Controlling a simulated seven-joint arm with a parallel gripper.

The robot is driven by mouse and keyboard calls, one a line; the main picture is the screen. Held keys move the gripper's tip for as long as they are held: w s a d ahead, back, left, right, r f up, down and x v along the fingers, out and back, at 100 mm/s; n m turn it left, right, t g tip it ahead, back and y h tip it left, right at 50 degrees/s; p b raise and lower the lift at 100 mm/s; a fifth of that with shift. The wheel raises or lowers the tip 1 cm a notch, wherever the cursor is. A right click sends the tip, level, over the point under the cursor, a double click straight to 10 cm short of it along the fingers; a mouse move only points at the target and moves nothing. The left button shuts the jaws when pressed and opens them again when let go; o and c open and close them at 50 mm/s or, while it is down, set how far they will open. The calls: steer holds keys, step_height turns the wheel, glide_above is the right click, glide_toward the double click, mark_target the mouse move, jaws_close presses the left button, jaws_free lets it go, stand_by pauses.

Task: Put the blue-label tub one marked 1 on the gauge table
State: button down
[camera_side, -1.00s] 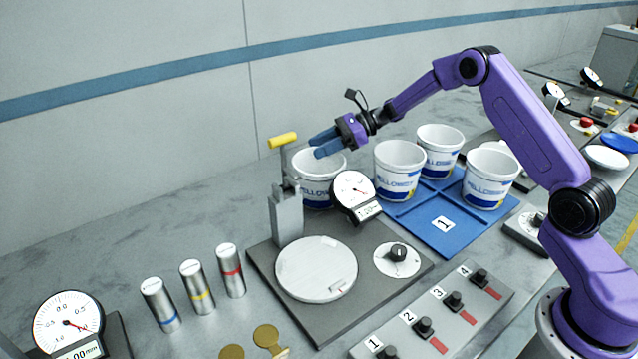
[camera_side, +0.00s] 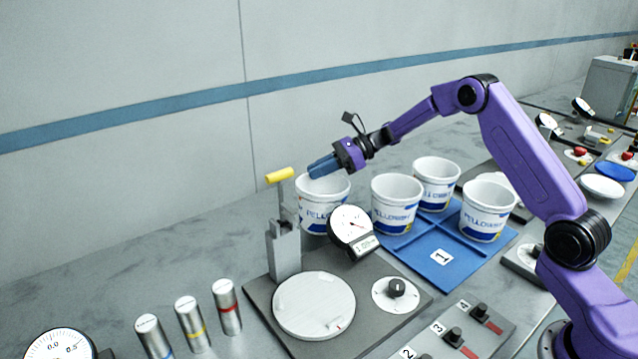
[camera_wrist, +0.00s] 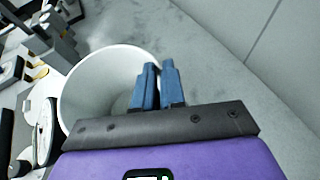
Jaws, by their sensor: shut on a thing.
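My gripper (camera_side: 324,167) is shut on the rim of a white tub (camera_side: 316,208) with blue lettering, behind the dial gauge (camera_side: 351,230). In the wrist view the blue fingers (camera_wrist: 158,85) pinch the rim of the open, empty-looking tub (camera_wrist: 85,90). The tub looks upright; its lower part is partly hidden by the gauge, and I cannot read a number on it. The round grey gauge table (camera_side: 314,305) is bare, in front of the gauge and the yellow-handled lever (camera_side: 280,174).
A blue tray (camera_side: 410,246) marked 1 holds three similar tubs to the right; its front cell is empty. Metal cylinders (camera_side: 190,322) stand at the front left. A black knob (camera_side: 396,288) sits beside the gauge table. A switch panel (camera_side: 455,330) lies at the front right.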

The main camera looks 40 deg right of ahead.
step_height(320, 180, up, 8)
steer(key=d, duration=0.1)
steer(key=s+d+r+m+t+h, duration=0.2)
steer(key=d+r+m+t+h, duration=0.1)
steer(key=d, duration=0.4)
steer(key=s+d+r+m+t+h, duration=0.2)
steer(key=d+m+h, duration=0.1)
steer(key=d, duration=0.4)
steer(key=s+d+r+m+t+h, duration=0.2)
steer(key=s+d+r+m+t, duration=0.15)
steer(key=d, duration=0.45)
steer(key=s+d+m+g+h, duration=0.1)
steer(key=s+d+m+h, duration=0.2)
steer(key=s, duration=0.5)
steer(key=s+d+m+g+h, duration=0.1)
steer(key=s+d+m+h, duration=0.2)
steer(key=s+m+h, duration=0.2)
steer(key=s+d+m+g+h, duration=0.1)
steer(key=s+m+h, duration=0.3)
steer(key=s, duration=0.7)
steer(key=shift+s+d+r+h, duration=0.2)
steer(key=shift+d+r+h, duration=0.1)
steer(key=shift+d+h, duration=0.5)
steer(key=shift+d+r+g, duration=0.1)
steer(key=shift+d+g, duration=0.05)
steer(key=shift+g, duration=0.1)
